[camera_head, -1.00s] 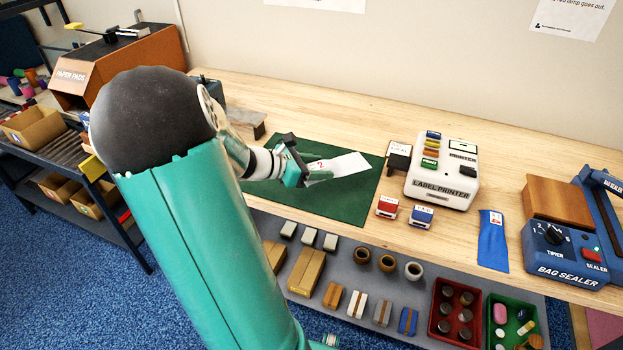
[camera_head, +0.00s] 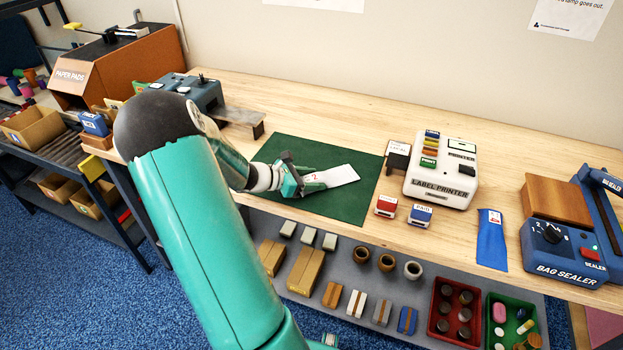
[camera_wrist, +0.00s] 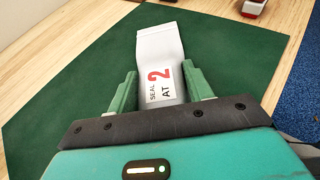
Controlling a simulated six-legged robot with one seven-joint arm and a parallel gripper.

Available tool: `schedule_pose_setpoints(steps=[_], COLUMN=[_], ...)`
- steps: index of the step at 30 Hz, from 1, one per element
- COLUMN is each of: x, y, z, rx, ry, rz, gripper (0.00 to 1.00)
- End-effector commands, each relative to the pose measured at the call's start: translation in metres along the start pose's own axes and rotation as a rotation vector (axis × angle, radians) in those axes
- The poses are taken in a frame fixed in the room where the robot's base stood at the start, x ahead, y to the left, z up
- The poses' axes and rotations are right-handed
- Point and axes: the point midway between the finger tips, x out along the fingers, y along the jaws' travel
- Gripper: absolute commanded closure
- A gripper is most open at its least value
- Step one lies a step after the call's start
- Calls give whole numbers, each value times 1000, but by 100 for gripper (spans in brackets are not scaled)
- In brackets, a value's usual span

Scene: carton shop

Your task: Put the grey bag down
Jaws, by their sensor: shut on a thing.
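The grey bag (camera_head: 336,176) is a flat, pale grey pouch with "SEAL AT 2" printed on it. It lies low over the green mat (camera_head: 340,208); I cannot tell whether it fully touches the mat. My gripper (camera_head: 308,182) is shut on the near end of the bag. In the wrist view the bag (camera_wrist: 160,55) runs away from between my two green fingers (camera_wrist: 160,90), its far end slightly bent. The end inside the gripper is hidden.
A label printer (camera_head: 440,172) stands right of the mat, with red (camera_head: 386,206) and blue (camera_head: 421,215) stamps before it. A blue bag (camera_head: 491,240) and a bag sealer (camera_head: 566,250) are farther right. A shelf with several small goods runs below the bench front.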

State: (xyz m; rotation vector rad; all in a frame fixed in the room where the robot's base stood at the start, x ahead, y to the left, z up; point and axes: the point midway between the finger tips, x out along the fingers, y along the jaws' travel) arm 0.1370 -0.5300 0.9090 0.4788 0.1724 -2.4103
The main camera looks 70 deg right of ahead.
Motion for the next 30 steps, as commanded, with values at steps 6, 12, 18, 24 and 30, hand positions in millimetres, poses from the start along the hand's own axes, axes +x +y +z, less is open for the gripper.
schedule_pose_setpoints(steps=[6,12,18,24,30], x=[1,1,-1,-31,-76], y=[0,0,0,1,1], z=[-3,-3,1,0,0], rx=[0,0,1,1,1], ry=[0,0,1,2,2], rz=[0,0,0,5,6], gripper=[34,28,28,28,28])
